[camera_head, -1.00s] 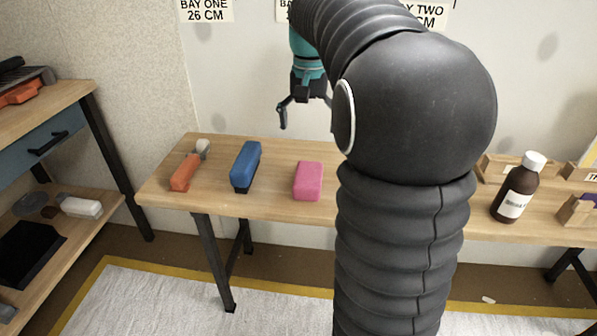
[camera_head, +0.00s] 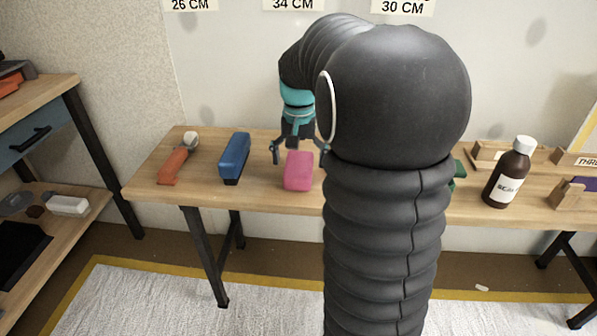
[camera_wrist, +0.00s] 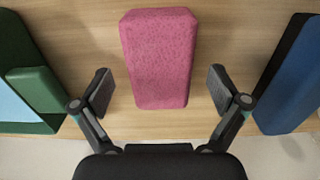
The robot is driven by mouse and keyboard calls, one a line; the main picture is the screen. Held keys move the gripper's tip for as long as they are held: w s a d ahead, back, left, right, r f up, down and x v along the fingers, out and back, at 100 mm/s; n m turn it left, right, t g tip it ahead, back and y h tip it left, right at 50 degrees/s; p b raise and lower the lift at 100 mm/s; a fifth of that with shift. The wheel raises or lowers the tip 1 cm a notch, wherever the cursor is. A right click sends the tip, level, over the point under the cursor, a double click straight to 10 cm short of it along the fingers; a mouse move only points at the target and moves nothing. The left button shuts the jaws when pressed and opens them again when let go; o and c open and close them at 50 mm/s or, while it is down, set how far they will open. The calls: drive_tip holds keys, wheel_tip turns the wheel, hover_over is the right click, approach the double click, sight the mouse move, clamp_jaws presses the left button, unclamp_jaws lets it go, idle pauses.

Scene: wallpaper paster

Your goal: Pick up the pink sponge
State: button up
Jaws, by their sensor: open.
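The pink sponge (camera_head: 299,171) lies on the wooden table, a rounded block right of a blue block. In the wrist view the pink sponge (camera_wrist: 160,58) is at the upper middle, its near end reaching between the fingers. My gripper (camera_head: 299,155) is open and low over the table, at the sponge's far side in the head view. In the wrist view my gripper (camera_wrist: 160,92) has one finger on each side of the sponge, with a gap on both sides. Nothing is held.
The blue block (camera_head: 235,157) and an orange-handled tool (camera_head: 177,160) lie to the left. A green object (camera_wrist: 30,80) lies on the sponge's other side in the wrist view. A brown bottle (camera_head: 508,175) and wooden holders (camera_head: 489,155) stand at the right of the table (camera_head: 262,195).

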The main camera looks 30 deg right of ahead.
drive_tip(key=shift+f, duration=0.7)
drive_tip(key=c, duration=1.1)
drive_tip(key=shift+r, duration=0.1)
drive_tip(key=shift+c, duration=0.3)
drive_tip(key=shift+r, duration=0.6)
wheel_tip(320, 180, up, 3)
drive_tip(key=shift+f+p, duration=0.2)
drive_tip(key=shift+p, duration=0.1)
drive_tip(key=s+d+r, duration=0.7)
drive_tip(key=s, duration=0.2)
drive_tip(key=shift+d+p, duration=0.25)
drive_tip(key=shift+p, duration=0.05)
drive_tip(key=o, duration=0.5)
drive_tip(key=c, duration=0.6)
